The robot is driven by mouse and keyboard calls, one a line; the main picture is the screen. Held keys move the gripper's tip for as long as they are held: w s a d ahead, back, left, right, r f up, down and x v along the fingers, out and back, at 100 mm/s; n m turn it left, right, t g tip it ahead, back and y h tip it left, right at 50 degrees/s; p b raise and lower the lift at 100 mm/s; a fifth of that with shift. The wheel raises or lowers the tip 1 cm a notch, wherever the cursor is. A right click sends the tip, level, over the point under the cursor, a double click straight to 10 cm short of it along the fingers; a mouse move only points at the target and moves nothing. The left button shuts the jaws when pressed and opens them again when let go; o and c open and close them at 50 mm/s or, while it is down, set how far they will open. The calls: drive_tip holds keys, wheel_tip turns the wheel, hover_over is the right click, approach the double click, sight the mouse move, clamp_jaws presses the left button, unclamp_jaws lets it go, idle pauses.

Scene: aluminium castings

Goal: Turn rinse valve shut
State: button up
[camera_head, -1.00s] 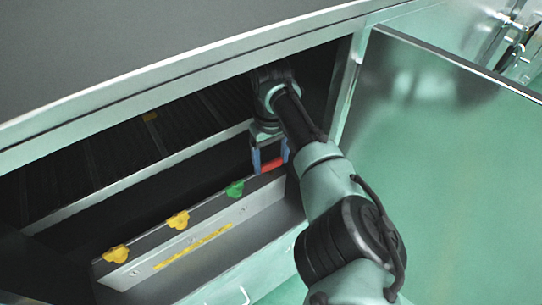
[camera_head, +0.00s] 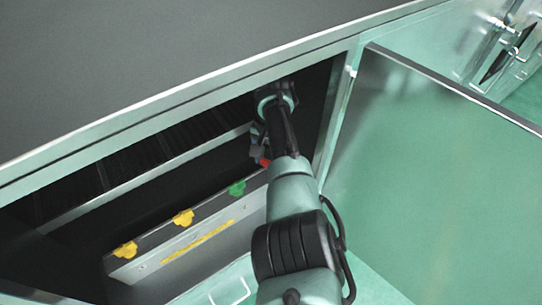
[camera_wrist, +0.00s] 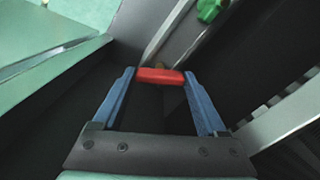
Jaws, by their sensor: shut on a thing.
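A red valve handle (camera_wrist: 160,76) is at the end of a row of valves on a panel inside the open cabinet. In the wrist view my gripper (camera_wrist: 159,80) has its two blue fingers on either end of the red handle, shut on it. The handle lies crosswise between the fingertips, with a small brassy part just beyond it. In the head view only a little of the red handle (camera_head: 265,162) shows, and my arm hides most of my gripper.
A green valve knob (camera_head: 237,187) and two yellow knobs (camera_head: 183,217) (camera_head: 125,249) sit left of the red handle on the same panel (camera_head: 190,240). The cabinet's top edge runs above my arm. An open door (camera_head: 450,150) stands to the right.

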drive_tip(key=m, duration=0.6)
drive_tip(key=shift+w+r, duration=0.1)
idle(0.6)
drive_tip(key=o, duration=1.3)
wheel_tip(320, 180, up, 8)
drive_tip(key=shift+f, duration=0.2)
drive_tip(key=shift+f, duration=0.1)
